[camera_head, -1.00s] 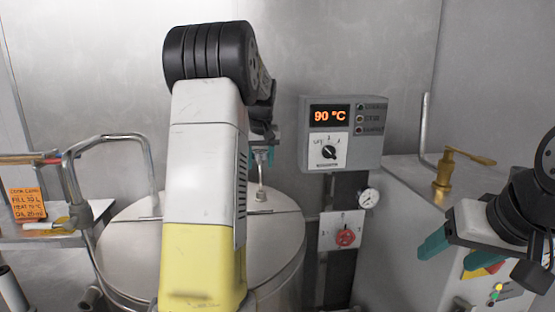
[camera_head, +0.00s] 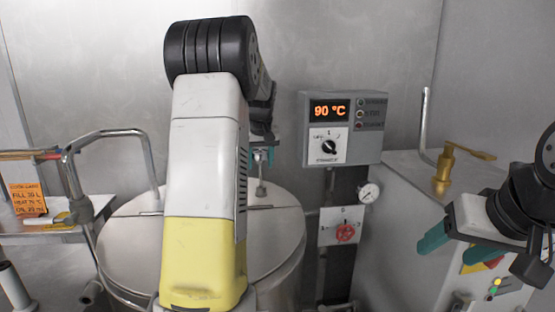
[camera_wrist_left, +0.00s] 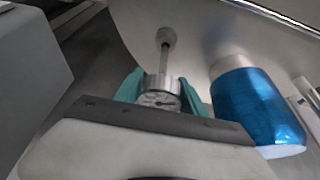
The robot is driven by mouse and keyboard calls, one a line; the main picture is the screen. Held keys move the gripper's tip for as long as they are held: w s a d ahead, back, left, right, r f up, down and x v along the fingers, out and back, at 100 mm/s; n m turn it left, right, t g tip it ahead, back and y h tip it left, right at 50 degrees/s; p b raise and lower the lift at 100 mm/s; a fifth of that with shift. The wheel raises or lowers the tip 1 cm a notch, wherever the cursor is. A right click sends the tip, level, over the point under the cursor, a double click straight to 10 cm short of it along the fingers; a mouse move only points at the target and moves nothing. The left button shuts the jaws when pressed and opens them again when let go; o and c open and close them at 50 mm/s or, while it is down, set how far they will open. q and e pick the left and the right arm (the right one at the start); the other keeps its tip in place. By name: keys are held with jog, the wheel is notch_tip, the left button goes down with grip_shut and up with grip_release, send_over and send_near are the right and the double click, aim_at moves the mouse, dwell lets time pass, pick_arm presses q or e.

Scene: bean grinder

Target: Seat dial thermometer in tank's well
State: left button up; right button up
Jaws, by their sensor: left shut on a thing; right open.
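My left gripper (camera_head: 263,157) is above the back of the steel tank's lid (camera_head: 130,245), partly hidden behind my own arm. In the left wrist view, its teal fingers (camera_wrist_left: 161,92) are shut on the dial thermometer (camera_wrist_left: 160,101), which has a round metal case and pale face. A thin stem (camera_wrist_left: 165,55) runs from the case towards a wider rounded grey end piece (camera_wrist_left: 166,36). I cannot tell whether that piece is part of the tank's well or whether the stem is in it. My right gripper (camera_head: 440,240) is open and empty at the right.
A control box (camera_head: 343,128) reading 90 °C stands behind the tank, with a small gauge (camera_head: 369,193) and red knob (camera_head: 345,233) below. A bent pipe (camera_head: 105,133) rises at left. A blue cylinder (camera_wrist_left: 255,105) lies right of the left gripper. A brass valve (camera_head: 444,170) is at right.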

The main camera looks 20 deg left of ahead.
aim_at(260, 171)
pick_arm(q)
jog(key=shift+f, duration=0.35)
dwell(0.3)
jog(key=shift+f, duration=0.75)
jog(key=shift+f, duration=0.45)
jog(key=shift+f, duration=0.4)
jog(key=shift+f, duration=0.15)
jog(key=o, duration=1.5)
